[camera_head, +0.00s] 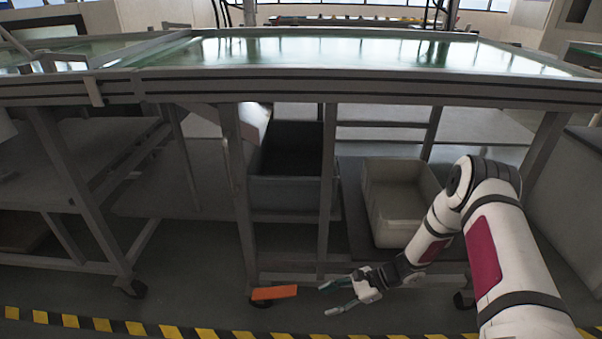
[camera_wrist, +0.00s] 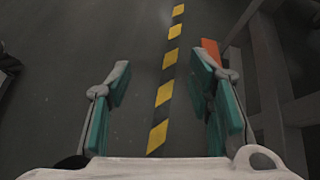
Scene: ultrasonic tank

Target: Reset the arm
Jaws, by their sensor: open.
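My arm reaches in from the right in the head view. My gripper (camera_head: 332,298) is held low in front of the wheeled bench, near floor level. Its two teal-padded fingers are spread apart with nothing between them. In the wrist view my gripper (camera_wrist: 160,105) is open over the dark floor, with the striped tape running between the fingers. An orange piece (camera_head: 274,293) is just left of my gripper, by a bench leg; it also shows in the wrist view (camera_wrist: 211,50) beyond the right finger. The two appear apart in the head view.
The bench (camera_head: 300,88) has a glossy top and metal legs on casters. A dark grey bin (camera_head: 287,192) and a beige bin (camera_head: 398,205) stand on its lower shelf. Yellow-black tape (camera_head: 120,325) crosses the floor in front. Open floor lies at the lower left.

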